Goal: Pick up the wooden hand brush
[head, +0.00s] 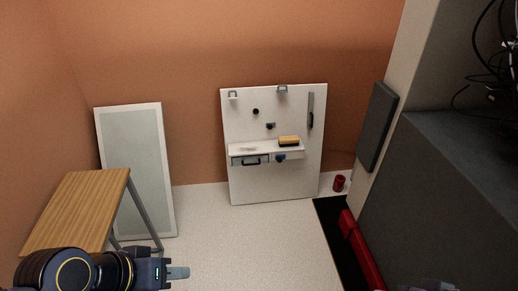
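A block with a yellow-tan wooden top and a dark underside, which looks like the hand brush (289,139), lies at the right part of a small white shelf (240,150) on the white panel against the far wall. My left gripper (178,273) is at the bottom of the head view, far from the brush and pointing right. Its fingers overlap in this view, so their gap does not show. Nothing is visible in them. My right gripper is not in view.
A wood-topped table (85,200) stands at left, before a leaning framed panel (135,150). A dark cabinet (450,190) fills the right. A red can (339,183) and a long red object (362,255) are on the floor at right. The middle floor is clear.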

